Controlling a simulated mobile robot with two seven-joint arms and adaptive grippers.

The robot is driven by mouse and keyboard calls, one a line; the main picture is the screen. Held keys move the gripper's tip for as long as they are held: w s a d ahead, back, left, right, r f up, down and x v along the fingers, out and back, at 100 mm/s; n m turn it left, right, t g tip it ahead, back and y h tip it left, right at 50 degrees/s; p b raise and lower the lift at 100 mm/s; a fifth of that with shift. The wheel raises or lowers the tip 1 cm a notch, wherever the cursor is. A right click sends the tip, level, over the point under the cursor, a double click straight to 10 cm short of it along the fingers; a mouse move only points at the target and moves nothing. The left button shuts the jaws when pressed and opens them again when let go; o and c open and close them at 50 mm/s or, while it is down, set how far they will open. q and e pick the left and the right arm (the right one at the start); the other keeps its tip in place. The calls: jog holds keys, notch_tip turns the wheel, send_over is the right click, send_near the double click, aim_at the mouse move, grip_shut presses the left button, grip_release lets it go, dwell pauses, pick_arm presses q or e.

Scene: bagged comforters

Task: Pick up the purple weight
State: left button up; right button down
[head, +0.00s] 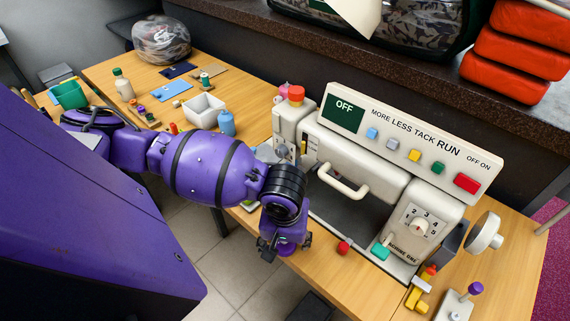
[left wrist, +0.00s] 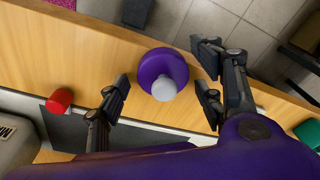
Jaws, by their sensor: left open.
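The purple weight (left wrist: 163,66), a round purple disc with a pale grey knob, is on the wooden table near its edge in the left wrist view. My left gripper (left wrist: 163,88) is open, with dark fingers on both sides of the weight and visible gaps between them and it. In the head view my left gripper (head: 287,245) is over the table's front edge, before the machine. There I cannot tell the weight apart from my purple wrist. My right gripper is not in view.
A red knob-like piece (head: 343,248) and a teal block (head: 380,252) are by the cream machine (head: 405,135). Yellow pieces (head: 416,299) and a purple-topped lever (head: 475,288) are at the right. A white tray (head: 205,109) is farther back.

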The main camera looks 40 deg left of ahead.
pick_arm(q)
jog(key=shift+r, duration=0.1)
jog(key=c, duration=1.3)
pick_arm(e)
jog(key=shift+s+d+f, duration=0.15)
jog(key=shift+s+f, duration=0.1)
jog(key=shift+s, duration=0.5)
